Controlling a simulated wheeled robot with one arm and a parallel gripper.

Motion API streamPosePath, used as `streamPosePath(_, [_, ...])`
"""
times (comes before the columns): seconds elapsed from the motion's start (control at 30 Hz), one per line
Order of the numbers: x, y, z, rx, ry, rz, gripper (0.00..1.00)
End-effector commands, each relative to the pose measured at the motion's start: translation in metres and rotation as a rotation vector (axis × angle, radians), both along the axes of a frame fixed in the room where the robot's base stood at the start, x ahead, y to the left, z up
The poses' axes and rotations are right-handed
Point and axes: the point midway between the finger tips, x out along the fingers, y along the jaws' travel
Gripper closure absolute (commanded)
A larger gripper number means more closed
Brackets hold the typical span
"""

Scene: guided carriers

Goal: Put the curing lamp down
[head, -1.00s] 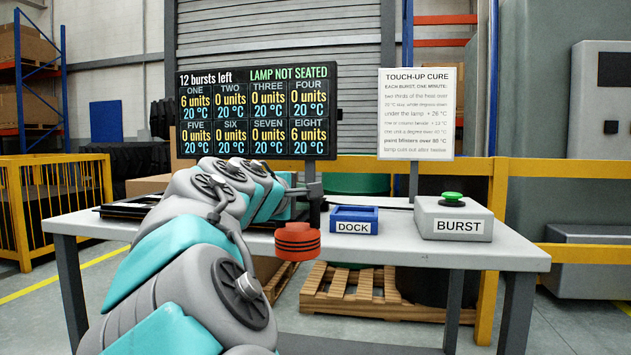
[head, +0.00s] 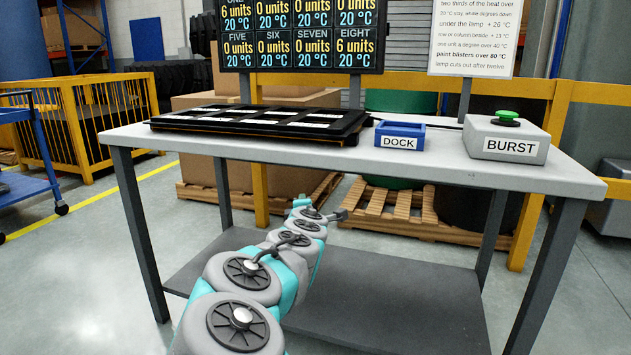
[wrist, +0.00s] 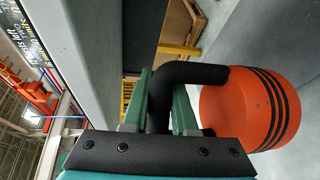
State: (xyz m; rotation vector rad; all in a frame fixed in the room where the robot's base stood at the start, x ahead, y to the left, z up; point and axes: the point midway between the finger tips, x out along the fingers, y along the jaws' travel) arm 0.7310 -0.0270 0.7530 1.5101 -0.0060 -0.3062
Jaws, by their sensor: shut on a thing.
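The curing lamp (wrist: 240,112) is an orange-red cylinder with black bands and a bent black handle. In the wrist view my gripper (wrist: 163,92) has its green fingers shut on that handle, with the lamp body off to the right. In the head view my arm reaches low in front of the table, below the tabletop, and the lamp cannot be made out there. The blue dock (head: 398,143) is a small open-topped box on the tabletop, right of the middle, and looks empty.
The grey table (head: 280,155) holds a black panel tray (head: 255,133) at left and the BURST box (head: 507,146) with a green button at right. A lower shelf (head: 400,300) spans the legs. A pallet (head: 400,207) and yellow rails stand behind.

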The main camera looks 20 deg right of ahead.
Motion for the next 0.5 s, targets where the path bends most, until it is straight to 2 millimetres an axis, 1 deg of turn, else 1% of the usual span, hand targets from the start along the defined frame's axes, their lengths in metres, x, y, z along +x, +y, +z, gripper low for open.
streamPosePath(0.03, [0.004,0.002,-0.011,-0.001,0.002,0.023,1.00])
streamPosePath(0.2, [0.019,0.014,-0.042,0.002,0.001,0.103,1.00])
streamPosePath(0.5, [0.035,0.025,-0.077,0.003,0.000,0.190,1.00])
